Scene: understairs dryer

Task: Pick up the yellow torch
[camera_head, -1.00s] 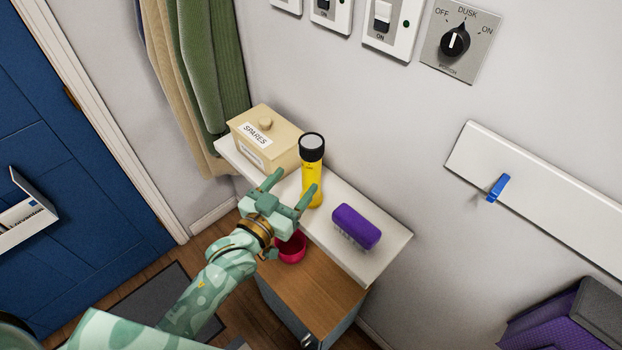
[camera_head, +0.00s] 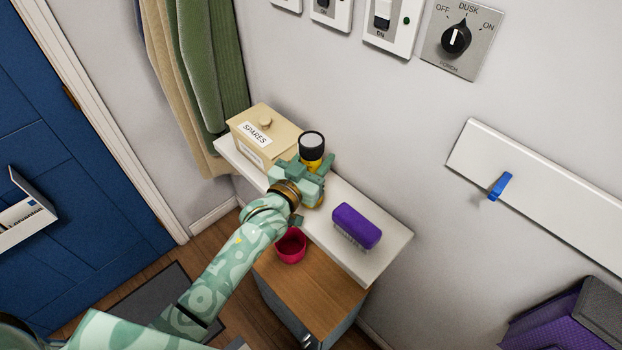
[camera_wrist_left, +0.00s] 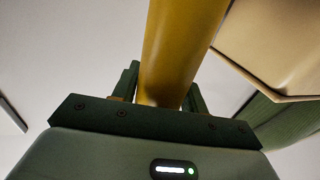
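The yellow torch (camera_head: 311,150) stands upright on the white shelf beside the spares box. Its black and grey head shows above my left gripper (camera_head: 312,167), which hides most of its yellow body. In the left wrist view the yellow barrel (camera_wrist_left: 175,50) rises between the two dark fingers of my left gripper (camera_wrist_left: 163,95). The fingers sit close against both sides of the barrel and look shut on it. The torch's foot is mostly hidden by the gripper. My right gripper is not in view.
The beige spares box (camera_head: 258,142) stands close to the left of the torch. A purple brush (camera_head: 357,226) lies to the right on the white shelf (camera_head: 385,250). A red cup (camera_head: 291,246) stands on the wooden top (camera_head: 318,288) below. Wall switches are above.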

